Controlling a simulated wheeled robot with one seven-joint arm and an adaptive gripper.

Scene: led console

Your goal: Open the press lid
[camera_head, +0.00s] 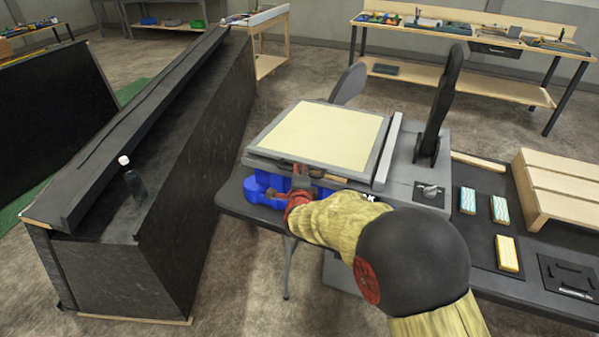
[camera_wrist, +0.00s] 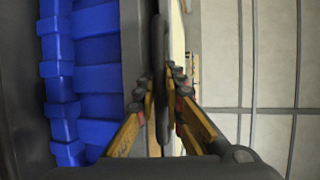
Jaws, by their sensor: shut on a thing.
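The press (camera_head: 400,178) is a grey machine on a dark table. Its lid, a grey frame with a cream panel (camera_head: 318,135), lies level on the left part of the press. My gripper (camera_head: 300,180) is at the lid's front edge, with red fingers and a yellow wrist behind them. In the wrist view my gripper (camera_wrist: 163,98) has its fingers on both sides of a thin dark bar (camera_wrist: 160,45), which looks like the lid's front handle. The fingers are shut on it. In the head view my gripper hides most of this bar.
A blue ribbed part (camera_head: 260,190) sits under the lid's front left. A black lever (camera_head: 440,105) stands upright right of the lid. Sponge-like blocks (camera_head: 507,253) and a wooden slatted box (camera_head: 565,190) lie further right. A long black counter (camera_head: 190,140) stands left, with floor between.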

